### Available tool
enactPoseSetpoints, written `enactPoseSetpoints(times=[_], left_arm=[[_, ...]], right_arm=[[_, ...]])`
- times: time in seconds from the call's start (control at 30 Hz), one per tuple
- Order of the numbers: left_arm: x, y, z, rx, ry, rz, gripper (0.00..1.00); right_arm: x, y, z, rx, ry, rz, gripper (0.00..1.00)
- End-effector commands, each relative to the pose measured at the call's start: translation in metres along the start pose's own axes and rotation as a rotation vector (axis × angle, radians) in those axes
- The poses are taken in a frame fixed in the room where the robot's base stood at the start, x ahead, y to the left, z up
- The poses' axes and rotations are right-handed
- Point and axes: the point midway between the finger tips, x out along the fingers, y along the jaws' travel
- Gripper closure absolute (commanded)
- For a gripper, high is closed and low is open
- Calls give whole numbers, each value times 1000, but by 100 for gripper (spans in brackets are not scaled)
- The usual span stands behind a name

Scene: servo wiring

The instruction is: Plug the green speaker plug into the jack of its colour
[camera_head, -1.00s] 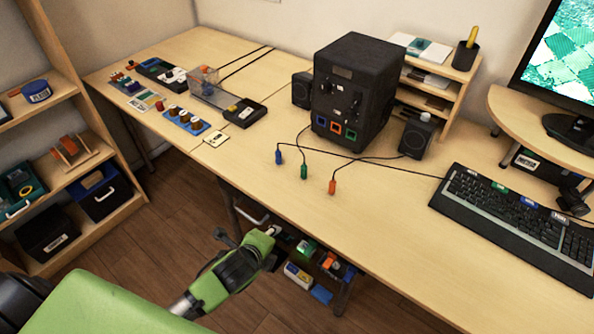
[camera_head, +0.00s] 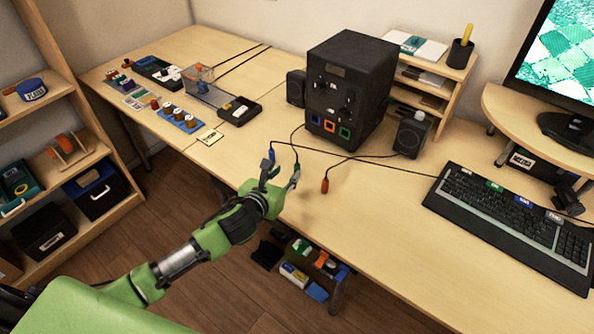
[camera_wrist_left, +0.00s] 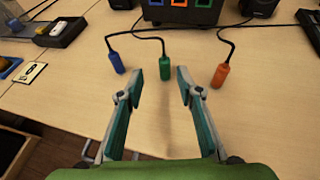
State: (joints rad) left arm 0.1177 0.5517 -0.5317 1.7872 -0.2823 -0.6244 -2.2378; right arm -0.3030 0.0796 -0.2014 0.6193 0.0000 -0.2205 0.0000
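My left gripper (camera_head: 282,172) is open over the desk's front edge, and its fingers also show in the left wrist view (camera_wrist_left: 161,82). My right gripper is not in view.
Thin black cables run from the plugs across the desk (camera_head: 385,210). A small speaker (camera_head: 410,137) stands right of the box, with a keyboard (camera_head: 505,215) further right. Colored parts and a clear bin (camera_head: 205,88) lie at the left. The desk in front of the box is mostly clear.

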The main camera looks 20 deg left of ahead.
Motion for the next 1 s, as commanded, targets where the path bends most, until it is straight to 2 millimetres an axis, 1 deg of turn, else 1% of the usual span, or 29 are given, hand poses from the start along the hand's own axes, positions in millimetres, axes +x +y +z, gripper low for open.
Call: enactPoseSetpoints(times=[0.03,0.1,0.37,0.57,0.7,0.83,1.0], left_arm=[[9,0,0,-3,-1,1,67],[17,0,0,-3,0,0,67],[33,-2,0,-5,1,-1,67],[59,-8,0,-6,0,-1,67],[74,-8,0,-5,0,-1,67],[79,-7,-1,-4,1,0,67],[79,-7,-1,-3,1,-1,67]], right_arm=[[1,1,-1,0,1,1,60],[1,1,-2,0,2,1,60],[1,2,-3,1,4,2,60],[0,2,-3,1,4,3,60],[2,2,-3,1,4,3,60],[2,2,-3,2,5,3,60],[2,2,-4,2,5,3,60]])
